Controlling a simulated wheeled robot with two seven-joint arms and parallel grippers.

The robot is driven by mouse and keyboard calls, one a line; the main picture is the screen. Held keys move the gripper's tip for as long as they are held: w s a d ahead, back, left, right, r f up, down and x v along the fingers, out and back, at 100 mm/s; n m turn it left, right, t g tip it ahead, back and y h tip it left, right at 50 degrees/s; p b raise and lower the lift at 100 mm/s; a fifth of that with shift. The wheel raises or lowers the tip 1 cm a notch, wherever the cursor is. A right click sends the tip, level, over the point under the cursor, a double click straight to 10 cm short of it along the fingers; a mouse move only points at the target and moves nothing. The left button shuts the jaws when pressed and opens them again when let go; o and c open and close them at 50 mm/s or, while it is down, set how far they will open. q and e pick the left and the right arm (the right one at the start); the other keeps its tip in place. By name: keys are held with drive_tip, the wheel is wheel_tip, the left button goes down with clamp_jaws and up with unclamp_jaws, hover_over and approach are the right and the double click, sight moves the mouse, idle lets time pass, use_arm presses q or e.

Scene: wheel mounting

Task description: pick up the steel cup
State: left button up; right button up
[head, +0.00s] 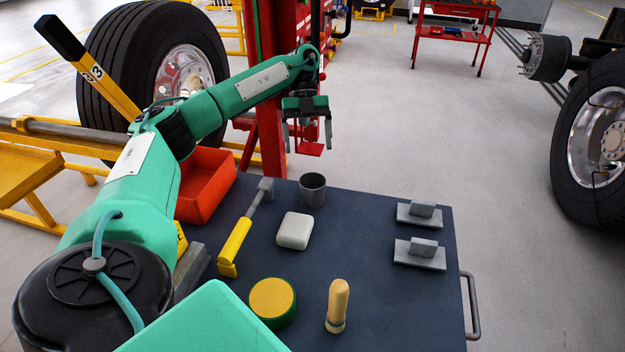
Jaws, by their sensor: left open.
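The steel cup (312,190) is a small grey open-topped cylinder. It stands upright near the far edge of the dark blue table top (362,215). My left gripper (307,140) hangs above and a little behind the cup, pointing down. Its fingers are apart, with nothing between them, and it does not touch the cup. My right gripper does not show.
A hammer (243,230) with a yellow handle lies left of the cup, and a white block (294,231) in front. A red bin (206,183), a yellow-topped round tin (272,300), a wooden-handled tool (337,305) and two grey brackets (420,254) surround clear table space.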

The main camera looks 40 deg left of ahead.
sight(312, 176)
use_arm(q)
drive_tip(key=shift+b+x, duration=0.6)
drive_tip(key=shift+x, duration=4)
drive_tip(key=shift+d+r, duration=0.1)
drive_tip(key=shift+d, duration=0.05)
drive_tip(key=c, duration=1.1)
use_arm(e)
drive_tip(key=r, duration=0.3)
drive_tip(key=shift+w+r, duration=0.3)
